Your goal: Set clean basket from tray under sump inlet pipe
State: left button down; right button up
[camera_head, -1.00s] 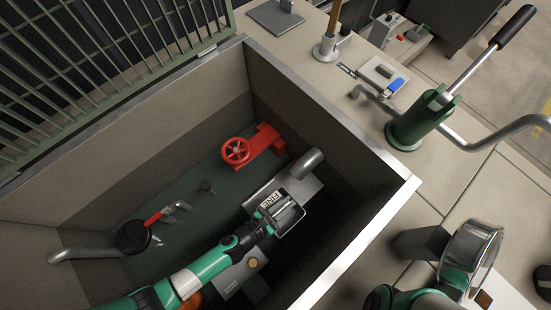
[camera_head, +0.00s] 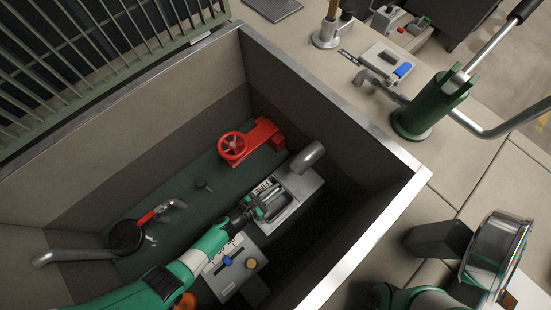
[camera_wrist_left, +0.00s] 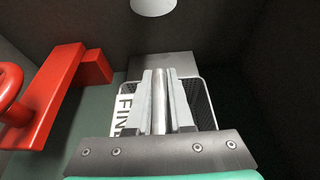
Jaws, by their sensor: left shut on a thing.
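My left gripper (camera_head: 262,205) is down in the sump, shut on the bar-like handle (camera_wrist_left: 160,100) of a mesh basket. The basket (camera_wrist_left: 205,103) has a wire rim and a white label starting "FIN"; it shows small in the head view (camera_head: 284,204). The basket is at a grey plate (camera_head: 308,186), just below and left of the grey inlet pipe (camera_head: 308,156). The pipe's pale end (camera_wrist_left: 153,5) shows above the basket in the wrist view. The gripper hides part of the basket, and I cannot tell whether its base touches the plate. My right gripper cannot be made out.
A red valve wheel (camera_head: 233,147) stands left of the pipe. A red-handled valve (camera_head: 153,214) is farther left. A box with a blue part (camera_head: 227,261) lies close below my left arm. The sump wall's metal rim (camera_head: 330,105) bounds the right side. A green hand pump (camera_head: 425,112) stands outside.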

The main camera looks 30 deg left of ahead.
pick_arm(q)
jog(key=shift+w+f+b, duration=0.1)
jog(key=shift+f+b, duration=0.05)
jog(key=shift+b, duration=0.15)
jog(key=c, duration=0.8)
grip_release()
